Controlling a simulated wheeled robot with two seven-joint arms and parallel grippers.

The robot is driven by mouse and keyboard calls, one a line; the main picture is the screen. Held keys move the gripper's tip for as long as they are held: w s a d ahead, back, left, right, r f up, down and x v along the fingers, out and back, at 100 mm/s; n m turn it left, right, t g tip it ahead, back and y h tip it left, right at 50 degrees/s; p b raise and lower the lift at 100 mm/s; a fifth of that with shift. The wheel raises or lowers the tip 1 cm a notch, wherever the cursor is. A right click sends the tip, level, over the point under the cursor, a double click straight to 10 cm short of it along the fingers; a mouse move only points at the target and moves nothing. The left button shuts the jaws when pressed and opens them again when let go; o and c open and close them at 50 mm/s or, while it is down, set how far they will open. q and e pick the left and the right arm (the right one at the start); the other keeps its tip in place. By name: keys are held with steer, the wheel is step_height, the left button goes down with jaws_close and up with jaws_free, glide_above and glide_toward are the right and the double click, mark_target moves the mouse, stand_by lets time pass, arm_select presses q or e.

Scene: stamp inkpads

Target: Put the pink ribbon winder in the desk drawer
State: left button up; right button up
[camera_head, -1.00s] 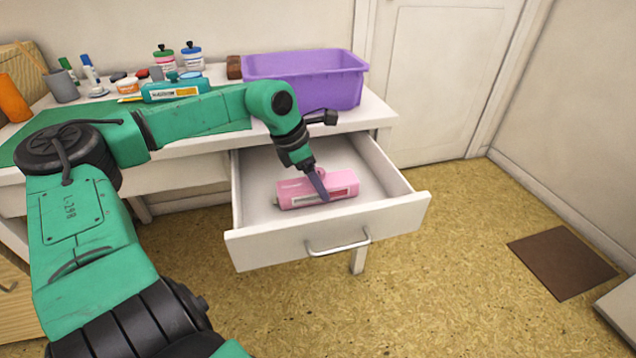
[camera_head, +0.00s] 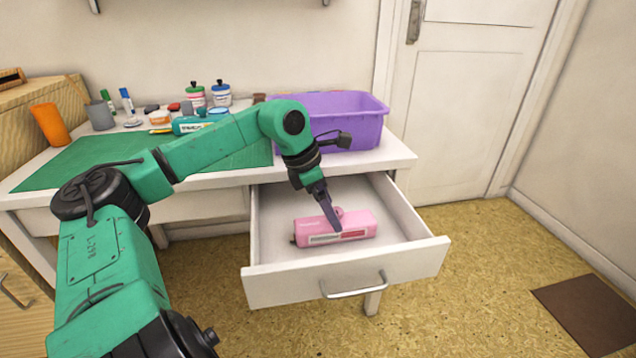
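The pink ribbon winder (camera_head: 358,224) lies inside the open desk drawer (camera_head: 345,275), near the middle of its floor. It is a pink box shape with a small knob on top and a pale and red label on its front. My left gripper (camera_head: 334,222) reaches down into the drawer from the upper left. The other finger is hidden, so I cannot tell whether the gripper is open or shut on the winder. My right gripper is not in view.
The white desk carries a purple bin (camera_head: 355,135) above the drawer. A green mat (camera_head: 75,165), an orange cup (camera_head: 50,124), a grey cup (camera_head: 100,115) and several bottles and markers stand to the left. A brown floor mat (camera_head: 590,310) lies at right. The floor before the drawer is clear.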

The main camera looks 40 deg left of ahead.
arm_select(q)
steer(key=v, duration=0.7)
steer(key=shift+s+r, duration=0.2)
steer(key=shift+r, duration=0.15)
steer(key=shift+a, duration=0.1)
